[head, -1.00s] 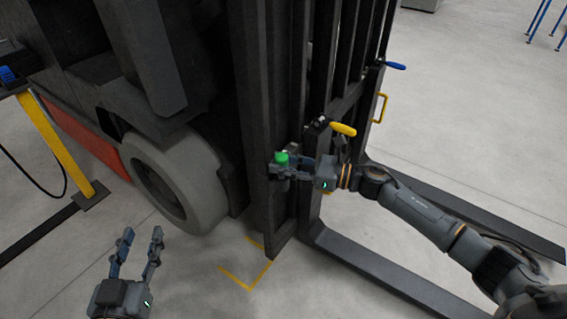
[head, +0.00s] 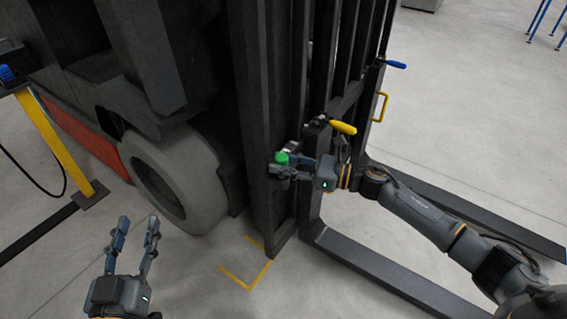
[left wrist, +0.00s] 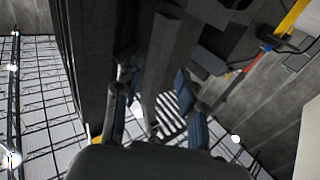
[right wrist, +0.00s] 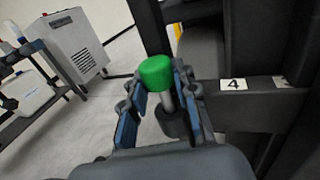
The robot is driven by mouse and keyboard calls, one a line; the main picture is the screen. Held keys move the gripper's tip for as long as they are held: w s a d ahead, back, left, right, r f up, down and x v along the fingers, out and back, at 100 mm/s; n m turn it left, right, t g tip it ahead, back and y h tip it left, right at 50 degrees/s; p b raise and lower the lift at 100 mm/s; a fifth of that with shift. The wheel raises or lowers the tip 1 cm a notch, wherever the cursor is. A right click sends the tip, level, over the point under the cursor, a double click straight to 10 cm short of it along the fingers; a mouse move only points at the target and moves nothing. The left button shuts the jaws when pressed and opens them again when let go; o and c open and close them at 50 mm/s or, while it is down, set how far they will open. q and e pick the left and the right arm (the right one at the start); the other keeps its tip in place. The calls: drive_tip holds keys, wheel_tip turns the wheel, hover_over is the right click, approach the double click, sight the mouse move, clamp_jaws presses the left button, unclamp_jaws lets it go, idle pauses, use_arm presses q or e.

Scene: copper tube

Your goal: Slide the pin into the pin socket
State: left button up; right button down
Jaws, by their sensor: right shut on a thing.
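The pin has a green cap (right wrist: 156,77) and a thin silver shaft (right wrist: 168,103). My right gripper (right wrist: 160,92) is shut on it just below the cap, with the pin nearly upright. The green cap also shows in the head view (head: 282,158), beside the dark mast. A dark round cylinder (right wrist: 173,126), which looks like the pin socket, is below the shaft in the right wrist view. I cannot tell whether the shaft tip is inside it or above it. My left gripper (head: 136,228) is open and empty, low at the left.
The forklift mast (head: 268,120) stands close beside my right gripper. A bar with a "4" label (right wrist: 233,85) is right of the pin. A yellow handle (head: 343,128) and forks (head: 380,275) are near my right arm. A wheel (head: 170,185) stands behind my left gripper.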

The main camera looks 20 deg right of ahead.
use_arm(q)
drive_tip(key=shift+r, duration=0.1)
drive_tip(key=shift+r+t, duration=0.3)
use_arm(e)
drive_tip(key=shift+f, duration=0.1)
drive_tip(key=c, duration=1)
unclamp_jaws()
use_arm(q)
drive_tip(key=shift+d+r, duration=0.1)
drive_tip(key=shift+r, duration=0.05)
use_arm(e)
drive_tip(key=shift+o, duration=0.2)
drive_tip(key=shift+s+d, duration=0.15)
drive_tip(key=shift+d, duration=0.1)
drive_tip(key=v, duration=1.1)
drive_tip(key=shift+s, duration=0.2)
drive_tip(key=shift+d, duration=0.1)
